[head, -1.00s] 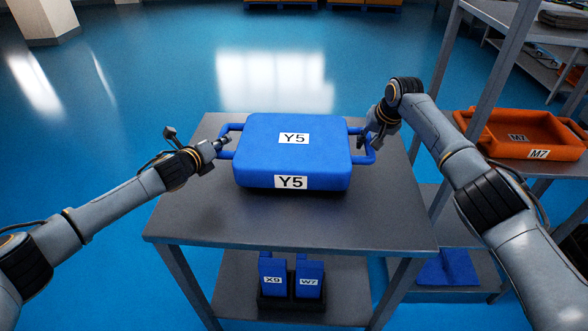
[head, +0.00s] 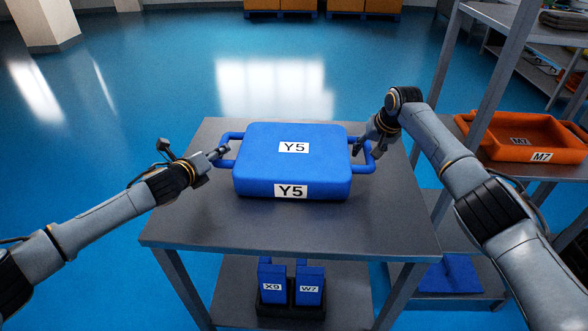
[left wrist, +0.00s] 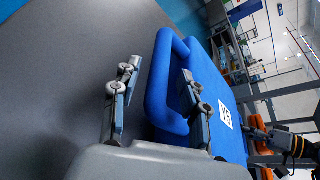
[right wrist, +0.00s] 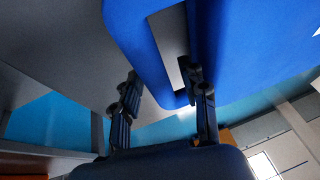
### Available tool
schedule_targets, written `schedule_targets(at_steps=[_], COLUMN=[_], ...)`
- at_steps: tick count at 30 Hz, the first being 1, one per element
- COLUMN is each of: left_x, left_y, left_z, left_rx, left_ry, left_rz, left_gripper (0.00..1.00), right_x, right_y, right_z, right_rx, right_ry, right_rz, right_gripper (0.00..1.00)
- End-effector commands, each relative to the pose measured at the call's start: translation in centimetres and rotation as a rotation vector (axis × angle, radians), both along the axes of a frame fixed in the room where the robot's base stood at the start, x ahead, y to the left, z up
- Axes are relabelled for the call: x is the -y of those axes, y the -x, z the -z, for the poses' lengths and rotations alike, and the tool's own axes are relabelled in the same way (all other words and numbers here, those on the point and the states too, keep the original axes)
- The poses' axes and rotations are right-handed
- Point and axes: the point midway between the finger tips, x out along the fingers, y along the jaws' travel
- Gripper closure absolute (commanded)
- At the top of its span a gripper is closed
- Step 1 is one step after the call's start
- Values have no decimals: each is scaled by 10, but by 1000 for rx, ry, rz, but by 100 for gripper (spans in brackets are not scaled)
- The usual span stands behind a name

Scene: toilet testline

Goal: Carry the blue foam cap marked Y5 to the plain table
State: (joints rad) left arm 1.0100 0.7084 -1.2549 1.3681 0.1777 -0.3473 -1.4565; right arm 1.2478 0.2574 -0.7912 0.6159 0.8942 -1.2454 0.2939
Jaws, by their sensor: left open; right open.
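The blue foam cap marked Y5 (head: 325,165) lies flat on a dark grey table (head: 290,228), with a loop handle at each side. My left gripper (head: 222,154) is open at the left handle. In the left wrist view, the fingers of that gripper (left wrist: 159,72) are apart, with the bar of the handle (left wrist: 158,88) between them. My right gripper (head: 366,148) is open at the right handle. In the right wrist view, its fingers (right wrist: 160,82) stand either side of the handle bar (right wrist: 148,50). I cannot tell whether this table is the plain one.
Blue pieces marked X9 (head: 271,284) and W7 (head: 309,286) stand in a dark holder on the lower shelf. An orange tray marked M7 (head: 560,152) sits on the rack at right. A rack post (head: 448,70) rises behind my right arm. Open blue floor lies at left.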

Motion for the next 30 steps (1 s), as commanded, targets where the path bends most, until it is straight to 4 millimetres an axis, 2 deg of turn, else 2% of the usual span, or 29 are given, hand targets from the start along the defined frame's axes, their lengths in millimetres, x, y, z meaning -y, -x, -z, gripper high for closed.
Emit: schedule_targets(at_steps=[9, 15, 23, 26, 30], left_x=[-19, -27, -29, -29, -28], left_y=[55, 78, 86, 86, 86], left_z=[-19, -27, -30, -30, -30], left_rx=[0, 0, 0, 0, -1], left_ry=[-1, -3, -2, -2, -2], left_rz=[0, -2, -2, -2, -1], left_gripper=[56, 56, 56, 56, 56], right_x=[0, 0, 1, 3, 6], right_y=[0, 0, 2, 7, 16], right_z=[0, 0, -7, -17, -41], right_rx=[0, 0, 0, 1, 6], right_ry=[0, 0, 0, 0, 0], right_rz=[0, 0, -2, -1, -3], right_gripper=[56, 56, 56, 56, 56])
